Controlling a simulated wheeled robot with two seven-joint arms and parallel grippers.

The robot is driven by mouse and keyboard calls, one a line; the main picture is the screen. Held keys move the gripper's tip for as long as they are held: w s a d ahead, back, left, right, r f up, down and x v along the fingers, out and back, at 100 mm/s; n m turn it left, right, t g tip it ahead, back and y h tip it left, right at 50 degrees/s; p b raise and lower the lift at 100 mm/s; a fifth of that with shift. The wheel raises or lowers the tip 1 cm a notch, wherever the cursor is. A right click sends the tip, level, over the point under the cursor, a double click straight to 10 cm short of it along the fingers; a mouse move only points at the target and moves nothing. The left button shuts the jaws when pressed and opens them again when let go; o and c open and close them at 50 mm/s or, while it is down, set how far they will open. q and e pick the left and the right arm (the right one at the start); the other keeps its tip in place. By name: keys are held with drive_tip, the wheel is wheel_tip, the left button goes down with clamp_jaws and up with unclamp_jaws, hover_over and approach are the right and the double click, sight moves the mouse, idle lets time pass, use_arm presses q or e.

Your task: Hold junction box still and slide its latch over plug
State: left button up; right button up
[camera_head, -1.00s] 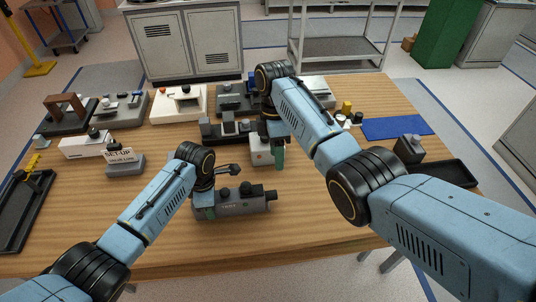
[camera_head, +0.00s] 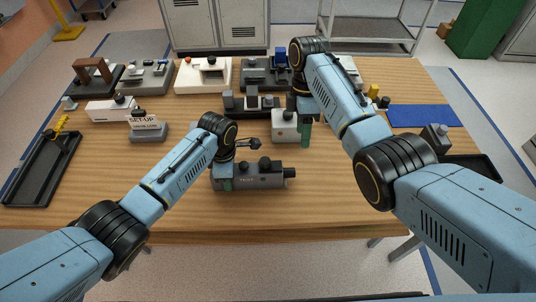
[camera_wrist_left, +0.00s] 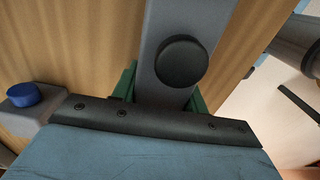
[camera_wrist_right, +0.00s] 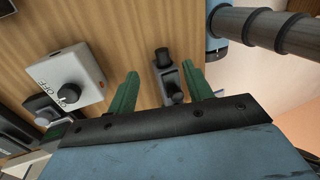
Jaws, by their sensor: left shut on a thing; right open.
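The junction box appears to be the long grey box (camera_head: 262,182) with lettering on its front, black knobs on top and a black end piece at its right. It lies on the table near the front. My left gripper (camera_head: 226,184) is shut on its left part; the left wrist view shows the grey body (camera_wrist_left: 172,78) and a round black knob between the green fingers. My right gripper (camera_head: 305,142) is open and empty above the table, right of and beyond the box. In the right wrist view, a grey part with black knobs (camera_wrist_right: 172,88) shows between the open fingers, apparently below them.
A white box with a knob (camera_head: 285,127) stands close beside my right gripper. A black lever-like part (camera_head: 248,143) shows just behind the grey box. Several fixtures line the back. Black trays (camera_head: 40,172) sit at left and right; a blue mat (camera_head: 422,116) is at right. The front table strip is clear.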

drive_tip(key=shift+f, duration=0.2)
drive_tip(key=c, duration=0.4)
drive_tip(key=w+f+t, duration=0.1)
drive_tip(key=w+a+f+t, duration=0.1)
drive_tip(key=f+t, duration=0.1)
drive_tip(key=w+a+f+n+t+y, duration=0.1)
drive_tip(key=f, duration=0.1)
drive_tip(key=shift+a+t, duration=0.15)
drive_tip(key=shift+t, duration=0.15)
clamp_jaws()
drive_tip(key=a+r+n+t+y, duration=0.3)
drive_tip(key=a+t+y, duration=0.15)
drive_tip(key=t, duration=0.45)
drive_tip(key=s+r+t, duration=0.1)
drive_tip(key=s, duration=0.1)
drive_tip(key=s+a+r+t+y, duration=0.1)
drive_tip(key=s+r+t, duration=0.1)
drive_tip(key=s, duration=0.1)
drive_tip(key=s+r+t+y, duration=0.1)
drive_tip(key=s+r+t, duration=0.1)
drive_tip(key=shift+s+a+n, duration=0.2)
drive_tip(key=shift+a+n, duration=0.15)
drive_tip(key=shift+n, duration=0.05)
drive_tip(key=s+f+y, duration=0.1)
drive_tip(key=s+f, duration=0.4)
drive_tip(key=s, duration=0.2)
drive_tip(key=s+f+n+y, duration=0.1)
drive_tip(key=s+f, duration=0.4)
drive_tip(key=s, duration=0.3)
drive_tip(key=shift+d, duration=0.4)
